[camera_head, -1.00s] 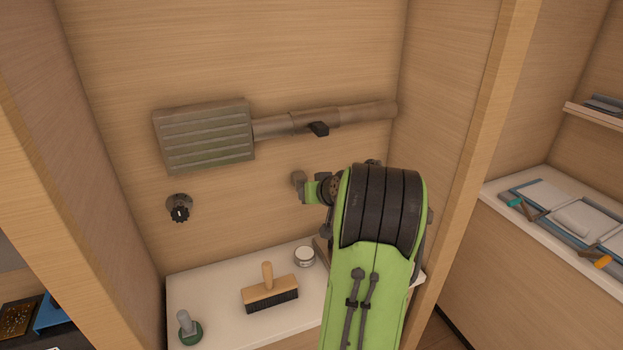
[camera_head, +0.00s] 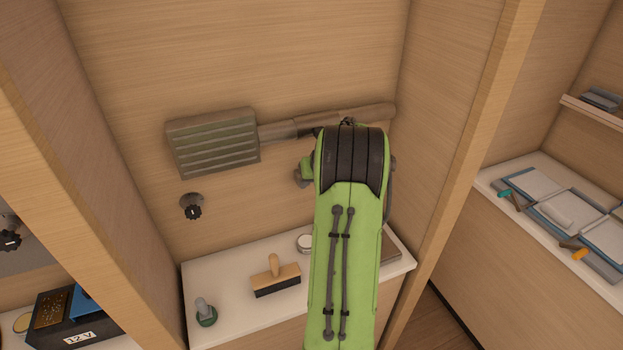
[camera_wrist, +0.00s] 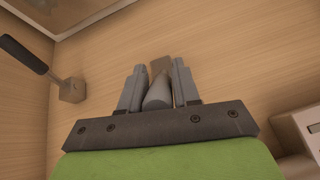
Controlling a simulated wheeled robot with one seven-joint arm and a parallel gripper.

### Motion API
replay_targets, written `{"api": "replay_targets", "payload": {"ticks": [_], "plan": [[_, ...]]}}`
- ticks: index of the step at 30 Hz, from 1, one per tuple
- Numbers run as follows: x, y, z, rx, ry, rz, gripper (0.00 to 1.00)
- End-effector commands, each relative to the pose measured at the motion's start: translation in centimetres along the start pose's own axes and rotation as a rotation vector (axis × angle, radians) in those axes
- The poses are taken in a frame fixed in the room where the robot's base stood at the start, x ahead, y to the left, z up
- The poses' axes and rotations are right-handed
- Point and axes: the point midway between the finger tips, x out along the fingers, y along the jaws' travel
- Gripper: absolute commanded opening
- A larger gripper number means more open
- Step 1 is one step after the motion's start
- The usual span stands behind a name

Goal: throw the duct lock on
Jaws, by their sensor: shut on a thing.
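In the wrist view my gripper (camera_wrist: 159,68) is shut, its two grey fingers on either side of a grey tapered handle (camera_wrist: 157,95). A brownish block (camera_wrist: 160,65) shows at the handle's far end, against the wood wall. In the head view a drab duct with a ribbed box (camera_head: 212,142) and a pipe (camera_head: 360,113) runs along the back wall. No label shows, so I cannot tell for certain that the handle is the duct lock.
A black-handled lever on a block (camera_wrist: 71,90) is at the left of the wrist view. Below the duct are a black knob (camera_head: 191,207) and a white counter (camera_head: 232,262) with a brush (camera_head: 275,279) and a green-based stamp (camera_head: 205,312). A wood post (camera_head: 470,150) stands on the right.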

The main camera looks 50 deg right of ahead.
Motion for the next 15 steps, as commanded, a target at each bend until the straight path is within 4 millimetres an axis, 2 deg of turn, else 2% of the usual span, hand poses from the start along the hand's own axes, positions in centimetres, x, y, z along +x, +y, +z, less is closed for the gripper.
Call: {"api": "replay_targets", "payload": {"ticks": [6,7,10,15], "plan": [[-0.06,0.0,-0.22,-0.002,0.009,0.001,0.0],[-0.06,0.0,-0.21,-0.002,0.009,0.001,0.36],[-0.03,0.0,-0.17,-0.002,0.007,0.0,0.51],[0.0,0.0,-0.11,-0.002,0.006,0.0,0.53]]}}
